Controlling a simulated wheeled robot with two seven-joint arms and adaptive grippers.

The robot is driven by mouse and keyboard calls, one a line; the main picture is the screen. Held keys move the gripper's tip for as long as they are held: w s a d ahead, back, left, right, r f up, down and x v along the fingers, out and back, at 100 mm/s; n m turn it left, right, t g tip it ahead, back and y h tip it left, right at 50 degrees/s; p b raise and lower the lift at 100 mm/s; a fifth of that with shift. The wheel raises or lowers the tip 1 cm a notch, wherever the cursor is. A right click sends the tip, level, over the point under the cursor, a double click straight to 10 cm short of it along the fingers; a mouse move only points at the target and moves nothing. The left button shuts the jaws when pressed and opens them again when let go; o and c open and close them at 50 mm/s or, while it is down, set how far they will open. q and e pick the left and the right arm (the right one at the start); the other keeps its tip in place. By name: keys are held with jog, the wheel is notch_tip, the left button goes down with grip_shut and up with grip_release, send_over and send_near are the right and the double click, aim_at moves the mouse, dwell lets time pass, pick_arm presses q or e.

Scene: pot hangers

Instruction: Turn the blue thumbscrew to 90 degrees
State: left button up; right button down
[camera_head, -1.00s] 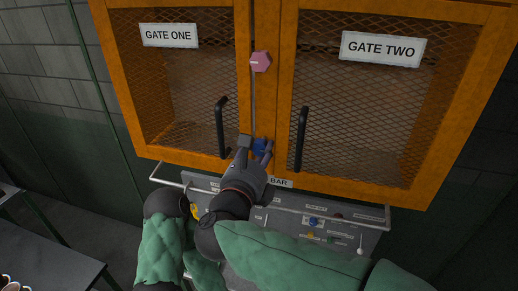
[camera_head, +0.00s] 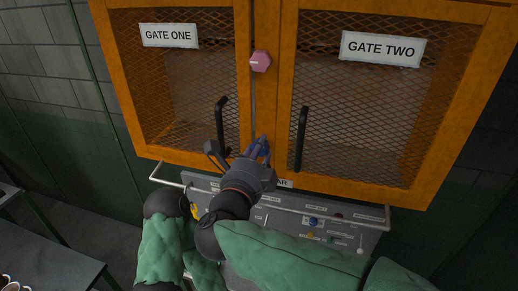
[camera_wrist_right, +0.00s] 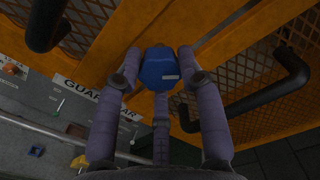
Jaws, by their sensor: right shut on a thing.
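The blue thumbscrew (camera_wrist_right: 160,68) is a six-sided knob with a short white mark, low on the post between the two gates. In the right wrist view the mark lies level, on the knob's right part. My right gripper (camera_wrist_right: 157,62) is shut on the knob, with its fingers on both sides and one below. In the head view my right gripper (camera_head: 260,147) reaches up to the post and mostly hides the thumbscrew (camera_head: 263,152). My left gripper is not in view.
A pink six-sided knob (camera_head: 260,61) sits higher on the post. Black handles (camera_head: 220,125) and (camera_head: 300,138) flank the thumbscrew closely. Below are a rail (camera_head: 330,217) and a grey panel (camera_head: 285,225) with coloured knobs. Mesh gates GATE ONE and GATE TWO look shut.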

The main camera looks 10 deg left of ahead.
jog(key=n, duration=0.7)
jog(key=c, duration=0.7)
grip_release()
jog(key=shift+c, duration=0.2)
jog(key=shift+s+a, duration=0.1)
jog(key=shift+s, duration=2.4)
jog(key=shift+s, duration=0.1)
